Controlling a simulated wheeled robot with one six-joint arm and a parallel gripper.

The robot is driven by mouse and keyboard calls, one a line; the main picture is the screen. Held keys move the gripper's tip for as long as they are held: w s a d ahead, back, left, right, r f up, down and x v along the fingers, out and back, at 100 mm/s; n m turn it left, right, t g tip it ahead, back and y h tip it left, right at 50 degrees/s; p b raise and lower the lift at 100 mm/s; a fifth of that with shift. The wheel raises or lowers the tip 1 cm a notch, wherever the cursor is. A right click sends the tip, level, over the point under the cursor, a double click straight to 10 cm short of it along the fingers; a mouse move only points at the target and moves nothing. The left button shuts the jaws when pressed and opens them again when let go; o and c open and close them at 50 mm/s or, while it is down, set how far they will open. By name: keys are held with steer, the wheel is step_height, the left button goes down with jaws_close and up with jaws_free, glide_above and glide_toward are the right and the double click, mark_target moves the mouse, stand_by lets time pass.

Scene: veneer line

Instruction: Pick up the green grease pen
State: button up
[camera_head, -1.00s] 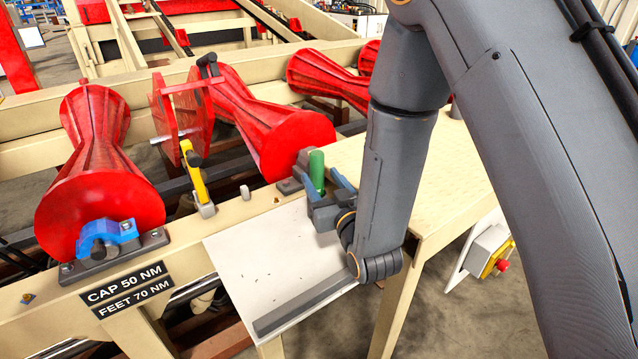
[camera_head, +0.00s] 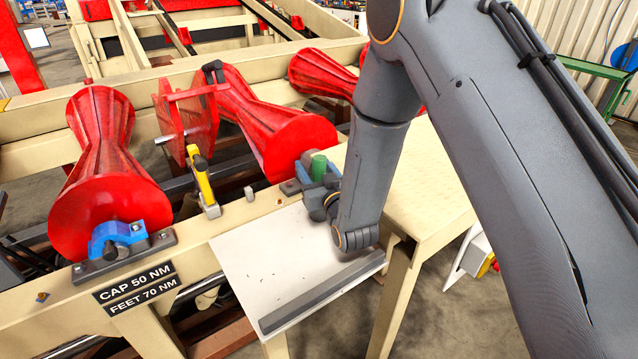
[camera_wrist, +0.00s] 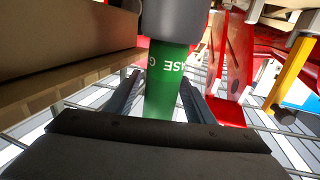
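The green grease pen (camera_head: 319,166) stands roughly upright beside the near end of the middle red roller, with only its top part showing in the head view. In the wrist view the pen (camera_wrist: 167,85) shows a white label reading partly "ASE", upside down, with a wider dark grey part above it in the picture. My gripper (camera_head: 318,178) is at the pen. Its two fingers (camera_wrist: 160,90) stand on either side of the pen. A narrow gap shows beside the left finger; the right finger looks very close, and contact there is unclear.
The red rollers (camera_head: 290,138) lie close behind my gripper. A yellow-handled clamp (camera_head: 203,180) stands on the cream beam to the left. A white sheet (camera_head: 270,262) with a grey lip slopes below. A cream tabletop (camera_head: 430,190) lies to the right.

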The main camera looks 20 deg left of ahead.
jaws_close()
steer(key=shift+r, duration=0.15)
